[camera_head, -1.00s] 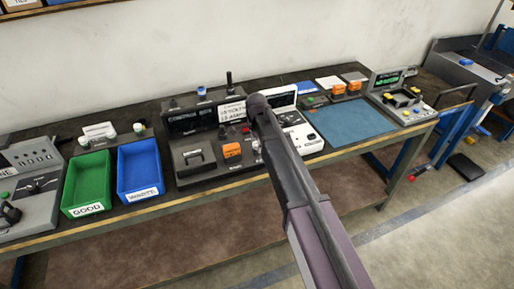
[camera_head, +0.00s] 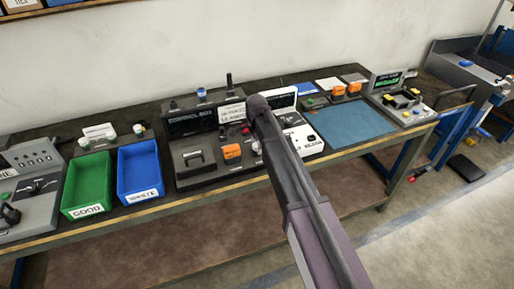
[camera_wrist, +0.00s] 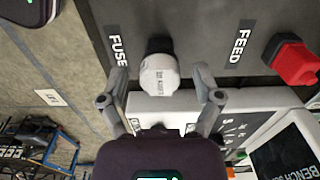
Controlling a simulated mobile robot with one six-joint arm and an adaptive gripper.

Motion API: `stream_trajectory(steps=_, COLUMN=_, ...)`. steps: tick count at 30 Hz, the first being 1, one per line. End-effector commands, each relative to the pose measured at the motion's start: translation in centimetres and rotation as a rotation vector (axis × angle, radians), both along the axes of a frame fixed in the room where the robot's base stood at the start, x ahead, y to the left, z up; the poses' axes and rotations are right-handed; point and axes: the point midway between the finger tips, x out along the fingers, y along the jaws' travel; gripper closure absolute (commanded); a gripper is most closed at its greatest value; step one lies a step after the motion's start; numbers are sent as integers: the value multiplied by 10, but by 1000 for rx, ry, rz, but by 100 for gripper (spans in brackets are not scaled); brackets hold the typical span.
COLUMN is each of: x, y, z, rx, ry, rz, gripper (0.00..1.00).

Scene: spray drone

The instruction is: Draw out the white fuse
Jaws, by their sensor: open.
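The white fuse (camera_wrist: 159,75) shows in the wrist view as a white cylinder with small print, set in a black socket on a dark panel. The word FUSE is printed to its left and FEED to its right. My gripper (camera_wrist: 162,82) is open, with one finger on each side of the fuse and visible gaps between them. No contact shows. In the head view my arm hides the fuse and the gripper; the dark control box (camera_head: 195,125) shows to the left of the arm.
A red connector (camera_wrist: 291,62) sits right of the FEED label. A white bench device (camera_head: 300,135) stands beside the control box. Green (camera_head: 88,185) and blue (camera_head: 140,170) bins stand to the left. A blue mat (camera_head: 350,122) lies clear to the right.

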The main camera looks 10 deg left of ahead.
Motion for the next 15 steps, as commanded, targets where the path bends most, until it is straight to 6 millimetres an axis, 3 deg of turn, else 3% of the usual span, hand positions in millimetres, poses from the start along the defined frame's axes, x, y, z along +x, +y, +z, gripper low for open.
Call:
stream_trajectory(steps=4, x=0, y=0, z=0, rx=0, ry=0, rz=0, gripper=17)
stream_trajectory(steps=12, x=0, y=0, z=0, rx=0, ry=0, rz=0, gripper=97)
stream_trajectory(steps=15, x=0, y=0, z=0, rx=0, ry=0, rz=0, gripper=100)
